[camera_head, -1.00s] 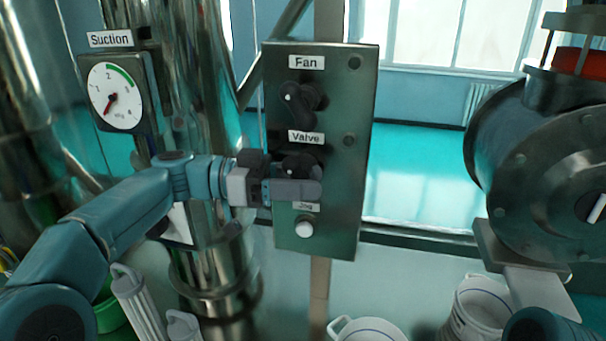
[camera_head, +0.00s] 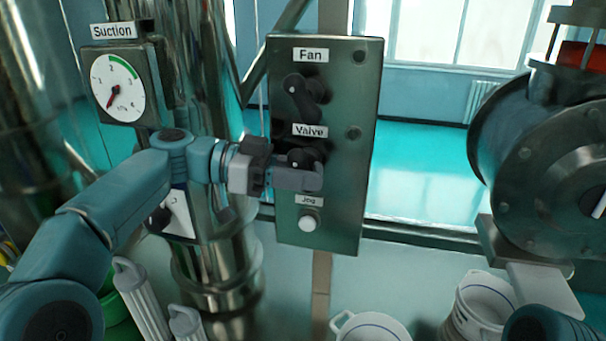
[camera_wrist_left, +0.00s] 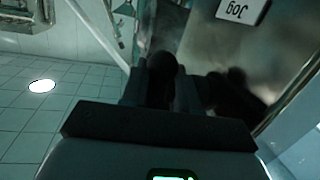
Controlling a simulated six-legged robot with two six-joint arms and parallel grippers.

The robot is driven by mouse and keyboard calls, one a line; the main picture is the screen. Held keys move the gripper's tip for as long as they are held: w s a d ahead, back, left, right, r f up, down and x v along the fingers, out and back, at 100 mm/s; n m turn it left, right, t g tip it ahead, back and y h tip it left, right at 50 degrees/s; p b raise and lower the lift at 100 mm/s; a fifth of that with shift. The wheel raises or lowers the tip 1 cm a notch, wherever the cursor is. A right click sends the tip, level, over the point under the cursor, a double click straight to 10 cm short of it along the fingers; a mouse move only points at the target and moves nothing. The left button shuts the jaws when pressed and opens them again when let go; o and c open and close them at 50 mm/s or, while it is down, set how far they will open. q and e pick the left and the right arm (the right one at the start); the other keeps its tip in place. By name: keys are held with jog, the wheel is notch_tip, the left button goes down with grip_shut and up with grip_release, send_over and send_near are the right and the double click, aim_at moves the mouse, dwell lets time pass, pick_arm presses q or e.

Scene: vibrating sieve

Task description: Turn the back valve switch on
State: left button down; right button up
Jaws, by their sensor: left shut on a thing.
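The valve switch (camera_head: 304,156), a dark rotary knob under the "Valve" label (camera_head: 310,131), is on the steel control panel (camera_head: 345,190). My left gripper (camera_head: 300,178) comes in from the left at the knob and covers its lower part. In the left wrist view my left gripper (camera_wrist_left: 163,88) is shut on a dark rounded knob end (camera_wrist_left: 162,66) between its fingers. The knob's exact angle is hard to read in the shade. My right gripper is not in view.
The fan switch (camera_head: 300,95) sits above the valve switch, and the white jog button (camera_head: 308,221) below. A suction gauge (camera_head: 118,85) is on the left by steel pipes. A large metal housing (camera_head: 535,140) stands right. White buckets (camera_head: 370,330) are below.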

pick_arm(q)
jog(key=shift+f, duration=0.15)
jog(key=c, duration=0.9)
grip_release()
jog(key=shift+d, duration=0.1)
jog(key=shift+c, duration=0.2)
jog(key=shift+d, duration=0.1)
jog(key=shift+a, duration=0.2)
